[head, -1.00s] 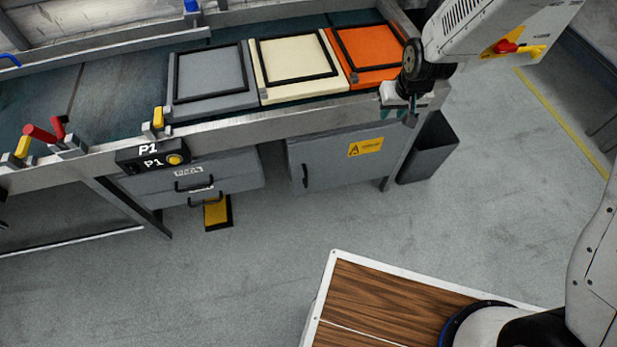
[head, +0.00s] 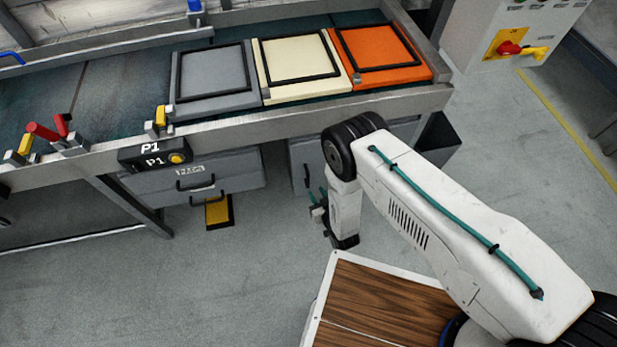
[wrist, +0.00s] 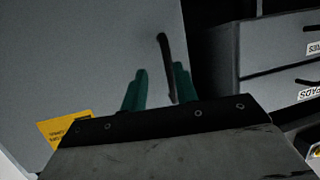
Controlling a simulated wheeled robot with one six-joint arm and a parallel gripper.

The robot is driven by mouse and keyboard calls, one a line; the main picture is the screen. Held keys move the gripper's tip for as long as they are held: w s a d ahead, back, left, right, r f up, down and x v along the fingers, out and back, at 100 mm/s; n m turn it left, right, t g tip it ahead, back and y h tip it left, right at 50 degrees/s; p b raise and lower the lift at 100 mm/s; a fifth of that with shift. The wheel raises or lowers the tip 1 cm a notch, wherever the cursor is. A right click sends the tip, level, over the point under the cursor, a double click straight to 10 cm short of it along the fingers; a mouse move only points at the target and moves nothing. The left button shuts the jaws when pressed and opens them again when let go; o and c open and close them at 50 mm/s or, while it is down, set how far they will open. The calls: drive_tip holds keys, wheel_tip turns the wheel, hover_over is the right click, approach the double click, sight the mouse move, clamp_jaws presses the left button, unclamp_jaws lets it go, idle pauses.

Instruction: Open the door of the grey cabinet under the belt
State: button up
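The grey cabinet (head: 303,153) stands under the belt, largely hidden by my arm in the head view. Its door (wrist: 90,60) fills the left of the wrist view and looks closed. The dark upright door handle (wrist: 165,60) is near the door's edge; it also shows in the head view (head: 307,176). My gripper (wrist: 158,88) is open, with one green finger on each side of the handle's lower part in the wrist view. I cannot tell whether the fingers touch it or how deep they reach. In the head view my gripper (head: 317,207) is just below the handle.
A grey drawer unit (head: 235,172) stands left of the cabinet. The belt's metal edge (head: 270,128) runs above both. A dark bin (head: 440,140) stands to the right, partly behind my arm.

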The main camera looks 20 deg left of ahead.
wheel_tip(320, 180, up, 3)
drive_tip(key=s+t+y, duration=0.1)
drive_tip(key=t+y, duration=0.1)
drive_tip(key=y, duration=0.1)
hover_over(308, 186)
drive_tip(key=shift+w+a+f, duration=0.1)
drive_tip(key=shift+w+a, duration=0.05)
drive_tip(key=shift+w, duration=0.2)
